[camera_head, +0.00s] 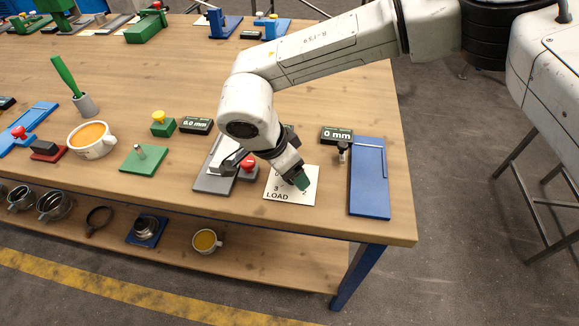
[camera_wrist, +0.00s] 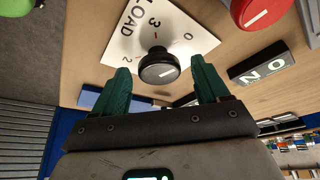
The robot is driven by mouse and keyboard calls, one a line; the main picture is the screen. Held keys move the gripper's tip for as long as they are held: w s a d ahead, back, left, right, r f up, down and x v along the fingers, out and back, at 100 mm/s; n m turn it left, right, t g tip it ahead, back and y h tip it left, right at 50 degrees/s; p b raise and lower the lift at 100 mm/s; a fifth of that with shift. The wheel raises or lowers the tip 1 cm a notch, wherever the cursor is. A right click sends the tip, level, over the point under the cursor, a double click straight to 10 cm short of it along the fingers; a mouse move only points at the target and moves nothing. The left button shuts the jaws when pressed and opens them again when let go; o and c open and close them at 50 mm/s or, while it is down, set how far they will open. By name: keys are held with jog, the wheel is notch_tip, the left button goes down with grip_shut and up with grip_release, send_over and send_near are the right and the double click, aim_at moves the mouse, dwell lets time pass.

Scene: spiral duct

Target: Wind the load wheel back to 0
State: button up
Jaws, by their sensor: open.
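A small red mark shows beside the wheel near the 3 in the wrist view; I cannot tell the exact setting. My gripper (camera_head: 301,182) is over the plate and hides the wheel in the head view. In the wrist view its green fingers (camera_wrist: 160,72) are open, one on each side of the wheel, with visible gaps.
A red knob (camera_head: 248,165) on a grey device stands close left of the plate. A blue board (camera_head: 370,180) and a "0 mm" display (camera_head: 337,135) are to the right. The table's front edge is near.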

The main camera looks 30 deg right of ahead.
jog(key=v, duration=1)
jog(key=shift+r, duration=0.35)
jog(key=shift+s+a, duration=0.1)
